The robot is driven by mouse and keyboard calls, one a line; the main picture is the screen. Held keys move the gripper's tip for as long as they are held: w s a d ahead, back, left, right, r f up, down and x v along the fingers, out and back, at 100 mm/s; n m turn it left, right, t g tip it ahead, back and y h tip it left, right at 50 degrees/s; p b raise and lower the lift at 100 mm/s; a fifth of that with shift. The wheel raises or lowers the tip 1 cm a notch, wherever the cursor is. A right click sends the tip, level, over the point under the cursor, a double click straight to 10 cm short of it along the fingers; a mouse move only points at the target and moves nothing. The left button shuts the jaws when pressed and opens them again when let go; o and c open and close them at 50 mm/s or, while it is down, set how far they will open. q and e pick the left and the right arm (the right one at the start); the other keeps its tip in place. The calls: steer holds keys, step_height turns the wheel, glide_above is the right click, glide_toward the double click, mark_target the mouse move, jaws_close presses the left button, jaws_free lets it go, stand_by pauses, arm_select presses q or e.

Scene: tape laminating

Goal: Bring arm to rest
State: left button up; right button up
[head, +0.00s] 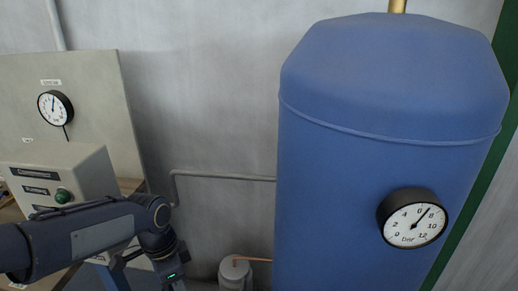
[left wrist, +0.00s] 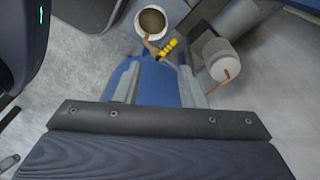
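My left arm (head: 90,237) comes in from the left in the head view and bends down at its elbow, with its lower part cut off by the bottom edge. My left gripper (left wrist: 160,76) shows in the left wrist view. Its two grey fingers stand apart, pointing down towards the floor. A blue surface shows between and beside them; I cannot tell what it belongs to. I see nothing clearly gripped. My right arm and gripper are in neither view.
A large blue tank (head: 340,190) with a pressure gauge (head: 412,217) fills the right. A control box (head: 75,170) stands at left before a board with another gauge (head: 55,107).

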arm_select(q)
steer(key=s+a+r+n+t+h+p, duration=0.1)
steer(key=s+r+n+t+p, duration=0.1)
steer(key=s+r+n, duration=0.3)
steer(key=s+a+r+n+t+h+p, duration=0.1)
steer(key=s+r+n+t+p, duration=0.2)
steer(key=s+r+n, duration=0.3)
steer(key=s+n+p, duration=0.1)
steer(key=s+n, duration=0.2)
steer(key=s, duration=0.3)
steer(key=shift+a+r+t+p, duration=0.2)
steer(key=shift+r+t+p, duration=0.1)
steer(key=shift+p, duration=0.1)
